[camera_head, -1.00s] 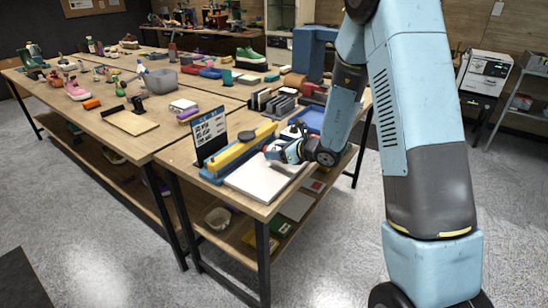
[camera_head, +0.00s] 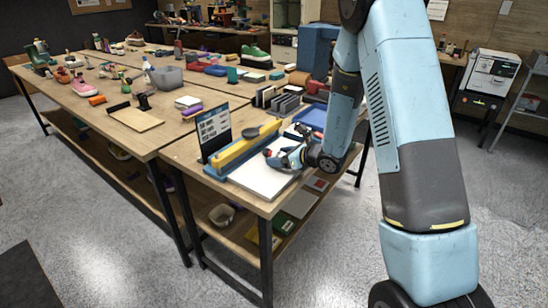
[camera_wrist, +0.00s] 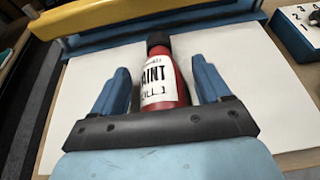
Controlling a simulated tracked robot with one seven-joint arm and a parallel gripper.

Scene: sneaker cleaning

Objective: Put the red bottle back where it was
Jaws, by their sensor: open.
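The red bottle (camera_wrist: 180,85) has a dark cap and a white label reading "PAINT". In the wrist view it is between the two blue fingers of my gripper (camera_wrist: 161,72), with a gap showing on each side. My gripper is open around it. The bottle is over a white sheet (camera_wrist: 255,70). I cannot tell for certain whether it stands or lies there. In the head view my gripper (camera_head: 279,157) is low over the white sheet (camera_head: 262,183) near the table's front corner, and the bottle is only a small red patch.
A yellow and blue bar tool (camera_head: 240,150) lies along the sheet's back edge, with a dark sign (camera_head: 214,130) beside it. A blue tray (camera_head: 312,118) and grey blocks are behind my gripper. The sheet's front part is clear, close to the table edge.

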